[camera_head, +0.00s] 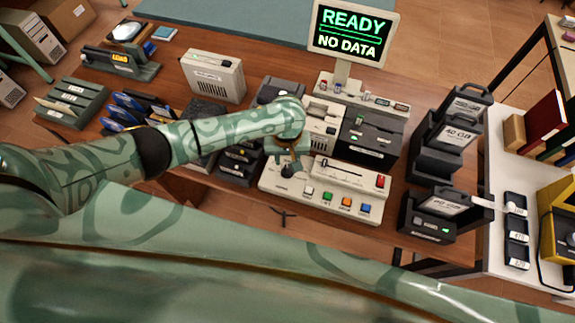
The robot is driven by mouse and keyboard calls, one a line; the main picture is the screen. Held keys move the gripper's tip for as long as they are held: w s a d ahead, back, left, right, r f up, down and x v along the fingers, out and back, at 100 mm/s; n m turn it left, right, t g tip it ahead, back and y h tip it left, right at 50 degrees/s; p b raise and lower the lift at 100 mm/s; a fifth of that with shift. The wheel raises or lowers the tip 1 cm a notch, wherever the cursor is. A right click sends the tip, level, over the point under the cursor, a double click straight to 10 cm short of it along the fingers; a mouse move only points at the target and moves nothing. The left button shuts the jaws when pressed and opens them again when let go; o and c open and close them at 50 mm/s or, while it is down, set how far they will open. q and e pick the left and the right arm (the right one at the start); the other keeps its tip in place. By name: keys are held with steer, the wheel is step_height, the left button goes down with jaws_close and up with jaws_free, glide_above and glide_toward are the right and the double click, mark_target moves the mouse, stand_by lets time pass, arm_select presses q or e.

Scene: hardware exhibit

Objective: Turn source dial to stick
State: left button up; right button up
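A light control panel (310,197) stands at the front middle of the table. Several coloured square buttons run along its front edge, and a dark knob (287,171) sits at its left side. I take this knob for the source dial; its markings are too small to read. My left gripper (289,160) points down right at the knob, and the wrist hides part of it. I cannot tell whether the fingers touch the knob or how far apart they are. A screen (349,34) behind reads "READY" and "NO DATA". My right gripper is not in view.
A dark box (372,137) stands just behind the panel. Black drive holders (435,165) stand to the right. A beige box (213,76), a grey rack (72,103) and blue items (125,110) are on the left. Bare wood (184,68) shows between them.

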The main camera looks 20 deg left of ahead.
mark_target(287, 165)
arm_select(q)
steer(key=shift+f+b, duration=0.45)
steer(key=shift+f, duration=1.05)
jaws_close()
